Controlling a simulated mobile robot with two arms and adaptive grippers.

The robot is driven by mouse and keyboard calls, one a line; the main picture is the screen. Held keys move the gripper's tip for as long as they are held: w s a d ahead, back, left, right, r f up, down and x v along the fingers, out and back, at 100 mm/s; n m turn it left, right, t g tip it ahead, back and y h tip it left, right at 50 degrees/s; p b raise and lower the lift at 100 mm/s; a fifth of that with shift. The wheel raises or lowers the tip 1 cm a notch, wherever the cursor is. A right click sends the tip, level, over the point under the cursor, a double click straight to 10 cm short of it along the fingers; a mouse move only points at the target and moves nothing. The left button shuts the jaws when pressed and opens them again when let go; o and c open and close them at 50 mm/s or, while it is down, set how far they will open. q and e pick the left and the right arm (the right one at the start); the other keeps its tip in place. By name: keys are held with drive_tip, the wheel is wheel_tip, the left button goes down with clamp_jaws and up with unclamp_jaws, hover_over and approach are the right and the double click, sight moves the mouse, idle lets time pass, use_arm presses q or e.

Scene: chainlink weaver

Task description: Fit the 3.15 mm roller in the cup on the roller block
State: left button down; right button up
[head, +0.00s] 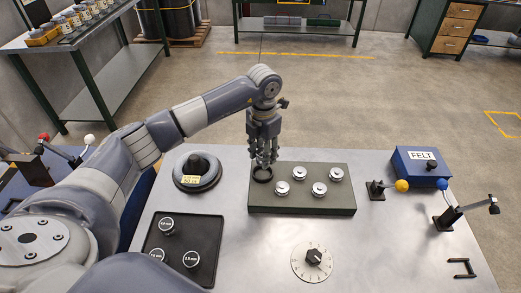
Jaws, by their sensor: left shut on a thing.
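My left gripper (263,165) points straight down over the back left corner of the dark roller block (305,207). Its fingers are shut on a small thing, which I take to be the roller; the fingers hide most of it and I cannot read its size. Right below the fingertips is a dark round cup (262,178) in the block. I cannot tell whether the held roller touches the cup. Several silver rollers (320,189) sit in the block to the right of the cup. My right gripper is not in view.
A black tray (208,232) with three labelled rollers lies at the front left. A round dark device (198,171) with a yellow tag stands left of the block. A dial (312,261) is in front. A blue FELT box (420,166) and ball-ended levers stand at the right.

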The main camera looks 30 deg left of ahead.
sight(262, 176)
use_arm(q)
drive_tip(key=shift+f, duration=0.4)
drive_tip(key=shift+s+f+b, duration=0.1)
drive_tip(key=shift+f+b, duration=0.2)
drive_tip(key=shift+b, duration=0.1)
wheel_tip(262, 176, down, 4)
drive_tip(key=shift+r+b, duration=0.1)
drive_tip(key=shift+b, duration=1)
drive_tip(key=shift+f, duration=0.35)
drive_tip(key=shift+f+b, duration=0.1)
drive_tip(key=shift+b, duration=0.2)
drive_tip(key=shift+s, duration=0.2)
drive_tip(key=shift+f, duration=0.15)
drive_tip(key=c, duration=1)
unclamp_jaws()
drive_tip(key=shift+d, duration=0.1)
drive_tip(key=shift+c, duration=0.2)
drive_tip(key=shift+o, duration=0.2)
drive_tip(key=shift+w+f, duration=0.1)
use_arm(e)
drive_tip(key=f, duration=0.4)
drive_tip(key=shift+s+d, duration=0.25)
drive_tip(key=shift+d, duration=0.1)
